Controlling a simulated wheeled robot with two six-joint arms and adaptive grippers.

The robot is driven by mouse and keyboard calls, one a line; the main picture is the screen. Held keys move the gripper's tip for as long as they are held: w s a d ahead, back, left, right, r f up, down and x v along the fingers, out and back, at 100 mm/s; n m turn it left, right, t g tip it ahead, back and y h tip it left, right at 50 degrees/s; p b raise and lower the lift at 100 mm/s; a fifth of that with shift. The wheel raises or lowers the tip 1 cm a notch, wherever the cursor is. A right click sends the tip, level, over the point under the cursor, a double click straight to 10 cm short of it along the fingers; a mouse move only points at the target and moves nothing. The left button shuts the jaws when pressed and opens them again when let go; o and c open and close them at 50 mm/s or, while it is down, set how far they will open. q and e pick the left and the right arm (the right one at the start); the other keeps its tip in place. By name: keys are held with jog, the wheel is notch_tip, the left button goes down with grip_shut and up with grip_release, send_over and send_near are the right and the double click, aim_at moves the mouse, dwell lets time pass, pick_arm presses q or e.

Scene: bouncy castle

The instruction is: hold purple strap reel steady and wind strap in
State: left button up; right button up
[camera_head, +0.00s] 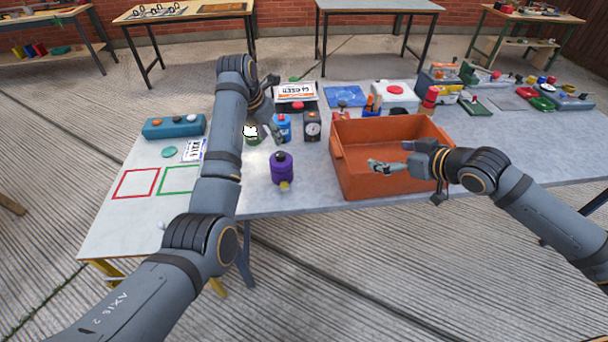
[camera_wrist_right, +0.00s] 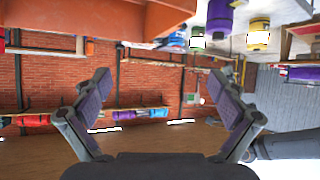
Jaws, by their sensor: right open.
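The purple strap reel (camera_head: 282,169) stands upright on the grey table in the head view, with a dark knob on top and a yellow piece at its lower front. A purple object at the top of the right wrist view may be the reel, but I cannot be sure. My left gripper (camera_head: 271,118) hangs above the table behind the reel, apart from it; its finger gap is unclear. My right gripper (camera_head: 386,167) is open and empty over the orange crate, to the right of the reel; its spread fingers also show in the right wrist view (camera_wrist_right: 168,108). I see no loose strap clearly.
The orange crate (camera_head: 365,188) stands right of the reel. A blue canister (camera_head: 282,128) and a dark gauge box (camera_head: 312,126) stand behind it. A teal case (camera_head: 173,127) and red and green outlined squares are at the left. The table's front edge is close to the reel.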

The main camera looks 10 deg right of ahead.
jog(key=w+a+f+m+t+y, duration=0.35)
jog(key=w+a, duration=0.65)
jog(key=a, duration=0.4)
jog(key=n+g, duration=0.4)
jog(key=n, duration=0.1)
send_near(283, 168)
jog(key=w+f, duration=0.2)
jog(key=w, duration=0.1)
jog(key=shift+d+f+t, duration=0.1)
jog(key=shift+f+t, duration=0.1)
jog(key=shift+t, duration=0.05)
jog(key=shift+s+f+n, duration=0.1)
jog(key=shift+f+n, duration=0.25)
jog(key=x, duration=1)
jog(key=shift+f, duration=0.15)
